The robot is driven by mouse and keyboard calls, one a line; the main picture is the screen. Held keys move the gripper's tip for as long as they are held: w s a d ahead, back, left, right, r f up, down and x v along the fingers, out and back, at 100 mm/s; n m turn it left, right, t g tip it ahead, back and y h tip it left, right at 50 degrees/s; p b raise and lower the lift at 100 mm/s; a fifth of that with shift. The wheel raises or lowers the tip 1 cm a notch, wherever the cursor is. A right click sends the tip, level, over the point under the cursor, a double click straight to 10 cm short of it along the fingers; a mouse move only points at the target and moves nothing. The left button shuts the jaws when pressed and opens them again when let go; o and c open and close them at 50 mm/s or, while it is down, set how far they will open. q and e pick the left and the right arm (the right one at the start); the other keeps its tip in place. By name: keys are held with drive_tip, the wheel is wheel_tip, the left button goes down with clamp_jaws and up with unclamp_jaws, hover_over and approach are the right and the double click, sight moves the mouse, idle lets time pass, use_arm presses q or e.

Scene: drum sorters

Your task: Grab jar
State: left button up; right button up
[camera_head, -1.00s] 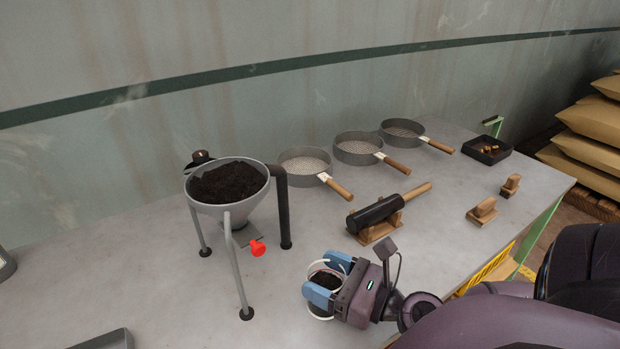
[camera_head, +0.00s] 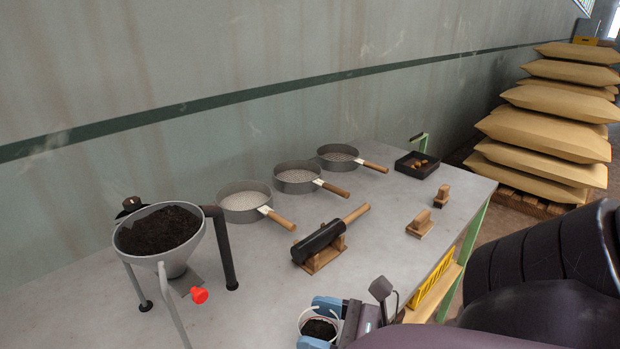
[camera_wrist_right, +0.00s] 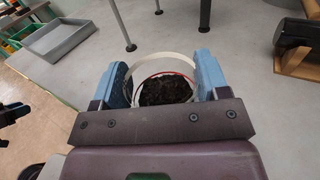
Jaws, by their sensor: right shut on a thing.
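The jar (camera_head: 319,328) is a clear, round container with a pale rim and dark soil-like contents. It shows at the bottom of the head view. My right gripper (camera_head: 322,322) is shut on it, with one blue finger on each side. In the right wrist view the jar (camera_wrist_right: 166,92) sits between the blue fingers of my right gripper (camera_wrist_right: 165,85). The jar's lower part is hidden by the gripper and the frame edge, so I cannot tell whether it touches the table. My left gripper is not in view.
A funnel (camera_head: 185,262) of dark soil on legs, with a red knob (camera_head: 199,295), stands left on the grey table (camera_head: 250,290). Three sieves (camera_head: 243,213) line the back. A dark cylinder (camera_head: 318,242) on a wooden stand, wooden blocks (camera_head: 420,229) and a black tray (camera_head: 400,165) lie right.

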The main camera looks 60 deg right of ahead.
drive_tip(key=p+v, duration=0.2)
drive_tip(key=v, duration=0.1)
drive_tip(key=shift+s+r, duration=0.1)
drive_tip(key=shift+s, duration=0.15)
use_arm(q)
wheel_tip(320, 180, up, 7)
drive_tip(key=p, duration=0.6)
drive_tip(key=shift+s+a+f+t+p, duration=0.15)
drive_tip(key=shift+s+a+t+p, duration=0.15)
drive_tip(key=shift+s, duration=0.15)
use_arm(e)
drive_tip(key=v, duration=1.6)
